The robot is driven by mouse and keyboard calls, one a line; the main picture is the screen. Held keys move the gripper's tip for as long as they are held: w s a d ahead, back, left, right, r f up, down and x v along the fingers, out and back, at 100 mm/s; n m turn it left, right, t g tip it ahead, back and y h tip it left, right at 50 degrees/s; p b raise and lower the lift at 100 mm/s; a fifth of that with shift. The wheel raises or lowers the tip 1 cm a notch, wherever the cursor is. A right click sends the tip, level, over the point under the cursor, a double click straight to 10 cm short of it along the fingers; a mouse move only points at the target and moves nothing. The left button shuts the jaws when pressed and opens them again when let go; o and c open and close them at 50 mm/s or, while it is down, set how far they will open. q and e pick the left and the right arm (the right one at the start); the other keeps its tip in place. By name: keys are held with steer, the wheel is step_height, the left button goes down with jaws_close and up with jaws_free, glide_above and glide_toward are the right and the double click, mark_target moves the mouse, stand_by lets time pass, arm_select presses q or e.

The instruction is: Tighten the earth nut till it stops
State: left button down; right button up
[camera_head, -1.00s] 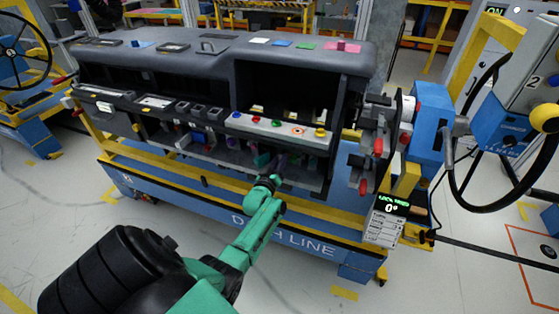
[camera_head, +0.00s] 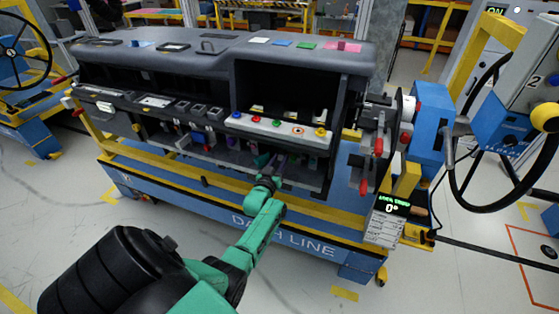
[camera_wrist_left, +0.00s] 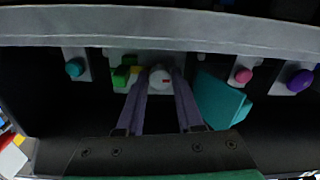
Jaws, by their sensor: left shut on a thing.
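In the head view my left gripper (camera_head: 280,161) reaches into the open lower bay of the dashboard module (camera_head: 300,62). There the nut is too small and hidden to make out.
In the wrist view a teal block (camera_wrist_left: 218,101) stands close right of the fingers and a green piece (camera_wrist_left: 124,73) close left. Teal, pink and purple knobs (camera_wrist_left: 300,80) line the same wall. A grey ledge (camera_wrist_left: 160,28) runs above. The stand's display (camera_head: 391,207) reads 0°.

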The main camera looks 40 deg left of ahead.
arm_select(q)
steer(key=c, duration=0.8)
jaws_free()
steer(key=shift+c, duration=0.2)
steer(key=v, duration=1.4)
steer(key=shift+s+d+p, duration=0.2)
steer(key=shift+s+p, duration=0.05)
steer(key=shift+p, duration=0.15)
